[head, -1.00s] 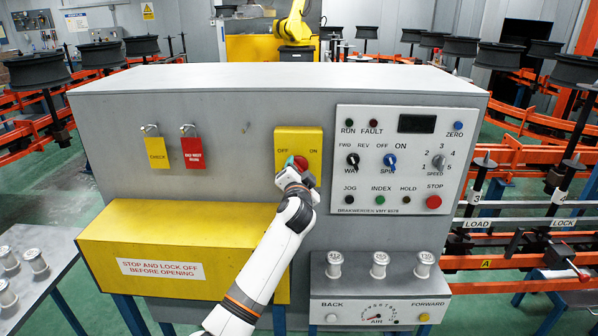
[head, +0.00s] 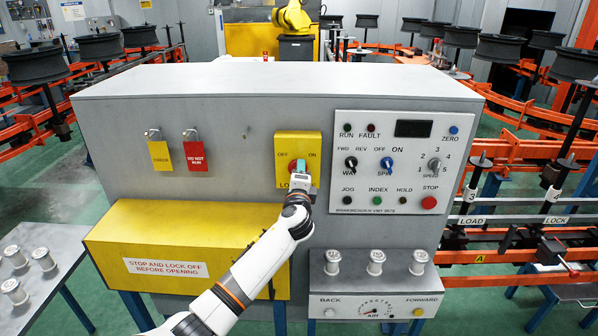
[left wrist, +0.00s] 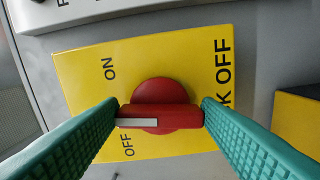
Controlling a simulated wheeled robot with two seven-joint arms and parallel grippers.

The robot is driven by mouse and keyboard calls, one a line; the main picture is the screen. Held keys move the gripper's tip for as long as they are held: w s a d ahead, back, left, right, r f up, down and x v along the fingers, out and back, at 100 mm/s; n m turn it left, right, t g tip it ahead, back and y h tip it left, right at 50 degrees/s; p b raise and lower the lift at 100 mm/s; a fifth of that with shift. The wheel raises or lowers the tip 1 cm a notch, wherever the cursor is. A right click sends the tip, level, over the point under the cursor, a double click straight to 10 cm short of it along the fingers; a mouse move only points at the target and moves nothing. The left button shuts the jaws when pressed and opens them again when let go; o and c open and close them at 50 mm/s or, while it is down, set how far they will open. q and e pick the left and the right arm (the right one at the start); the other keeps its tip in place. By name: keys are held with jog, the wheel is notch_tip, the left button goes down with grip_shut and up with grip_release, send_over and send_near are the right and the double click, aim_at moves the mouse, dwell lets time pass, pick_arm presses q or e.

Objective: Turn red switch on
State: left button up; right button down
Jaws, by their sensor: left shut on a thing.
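The red switch (left wrist: 160,105) is a round knob with a raised bar handle, set on a yellow plate (left wrist: 200,55) marked OFF and ON. My left gripper (left wrist: 160,117) is shut on the bar, a teal finger touching each end. The white mark on the bar points left in the left wrist view, nearer the OFF label than the ON label. In the head view my left gripper (head: 301,168) covers most of the switch (head: 291,166); the yellow plate (head: 284,142) shows around it. My right gripper is not in view.
Right of the yellow plate is a control panel (head: 395,205) with several knobs and buttons. Two padlocked tags, yellow (head: 159,155) and red (head: 195,156), hang to the left. A yellow box (head: 170,235) juts out below left. White spools (head: 376,258) stand on a lower ledge.

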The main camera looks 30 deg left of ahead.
pick_arm(q)
jog(key=shift+f+m+p, duration=0.2)
jog(key=shift+m+p, duration=1.75)
jog(key=shift+m, duration=1.65)
jog(key=o, duration=1)
jog(key=b+v, duration=0.2)
jog(key=v, duration=1)
